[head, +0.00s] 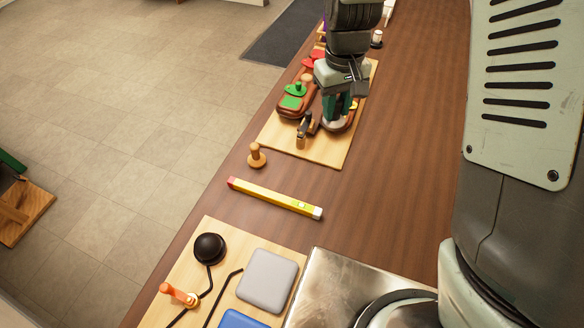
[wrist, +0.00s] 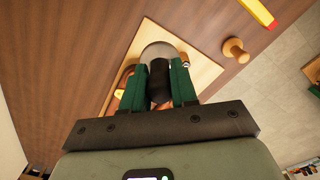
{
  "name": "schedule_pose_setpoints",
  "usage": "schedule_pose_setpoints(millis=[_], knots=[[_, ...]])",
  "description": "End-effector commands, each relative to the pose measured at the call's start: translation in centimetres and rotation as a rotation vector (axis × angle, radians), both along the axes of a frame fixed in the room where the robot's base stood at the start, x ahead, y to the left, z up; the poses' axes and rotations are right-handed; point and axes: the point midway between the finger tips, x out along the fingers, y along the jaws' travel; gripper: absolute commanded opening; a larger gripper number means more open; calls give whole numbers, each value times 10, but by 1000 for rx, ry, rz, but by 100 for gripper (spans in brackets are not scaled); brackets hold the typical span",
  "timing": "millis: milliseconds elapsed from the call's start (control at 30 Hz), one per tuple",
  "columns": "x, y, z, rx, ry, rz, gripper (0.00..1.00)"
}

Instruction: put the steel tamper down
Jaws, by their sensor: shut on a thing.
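The steel tamper (wrist: 158,78) shows in the wrist view as a black handle with a shiny round base beyond it. My gripper (wrist: 163,72) has its green fingers on both sides of the handle and is shut on it. In the head view my gripper (head: 338,108) is low over the right part of the far light wooden board (head: 322,154).
Brown pieces with green (head: 292,102) and red tops stand left of my gripper on that board. A small upright fitting (head: 303,130) is close by. A wooden knob (head: 257,156) and a yellow bar (head: 275,198) lie nearer. Bare table is free to the right.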

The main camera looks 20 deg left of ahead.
Motion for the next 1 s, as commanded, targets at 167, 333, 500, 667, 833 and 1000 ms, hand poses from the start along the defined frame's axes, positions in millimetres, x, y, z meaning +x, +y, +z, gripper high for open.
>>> schedule_pose_setpoints(millis=[167, 333, 500, 667, 833, 1000], knots=[[-34, 53, -43, 3, 7, 203, 6], [-53, 76, -62, 8, 6, 300, 6], [-58, 80, -88, 8, 9, 324, 6], [-57, 80, -117, 8, 8, 322, 6], [-56, 81, -131, 9, 5, 321, 6], [-57, 80, -151, 9, 7, 321, 6]])
